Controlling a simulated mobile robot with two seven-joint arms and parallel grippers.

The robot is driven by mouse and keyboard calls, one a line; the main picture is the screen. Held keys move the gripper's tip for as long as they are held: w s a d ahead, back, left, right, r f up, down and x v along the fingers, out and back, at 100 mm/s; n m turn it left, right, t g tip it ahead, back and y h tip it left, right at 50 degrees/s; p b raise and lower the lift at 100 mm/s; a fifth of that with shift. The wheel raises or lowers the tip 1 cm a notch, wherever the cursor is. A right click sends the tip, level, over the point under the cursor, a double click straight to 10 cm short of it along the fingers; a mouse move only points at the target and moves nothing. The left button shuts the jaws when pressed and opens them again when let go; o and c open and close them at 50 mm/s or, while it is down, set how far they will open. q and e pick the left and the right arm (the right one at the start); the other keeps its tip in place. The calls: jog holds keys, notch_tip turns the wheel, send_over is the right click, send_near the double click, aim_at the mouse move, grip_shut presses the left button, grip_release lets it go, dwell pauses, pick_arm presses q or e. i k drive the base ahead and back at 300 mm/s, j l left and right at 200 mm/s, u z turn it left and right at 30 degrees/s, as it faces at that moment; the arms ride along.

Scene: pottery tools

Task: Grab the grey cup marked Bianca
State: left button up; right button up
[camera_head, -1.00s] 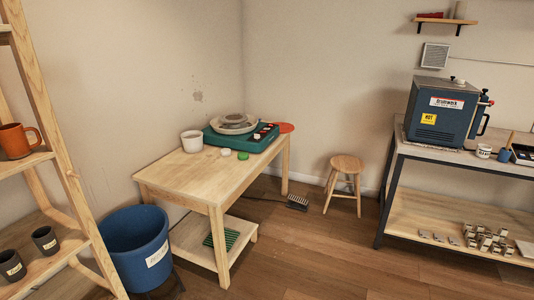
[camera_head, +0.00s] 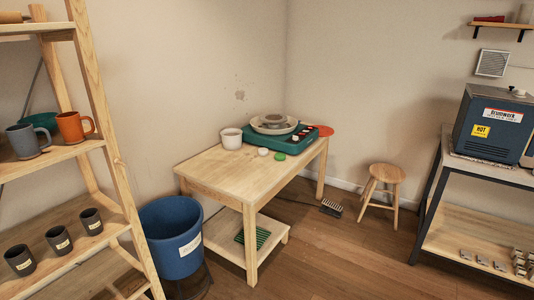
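Three dark grey cups with small pale labels stand in a slanting row on the lower shelf of the wooden rack at the left: a front cup (camera_head: 19,260), a middle cup (camera_head: 59,241) and a back cup (camera_head: 91,221). The lettering is too small to read, so I cannot tell which one says Bianca. A lighter grey mug (camera_head: 27,141) with a handle stands on the shelf above, beside an orange mug (camera_head: 72,127); I see no label on it. Neither of my grippers is in view.
The rack's front post (camera_head: 108,130) rises just right of the cups. A blue bucket (camera_head: 171,238) stands on the floor next to the rack. A wooden table (camera_head: 235,175) with a pottery wheel (camera_head: 274,127) is beyond it. A stool (camera_head: 384,176) and open floor lie to the right.

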aim_at(19, 258)
jog(key=u, duration=1.65)
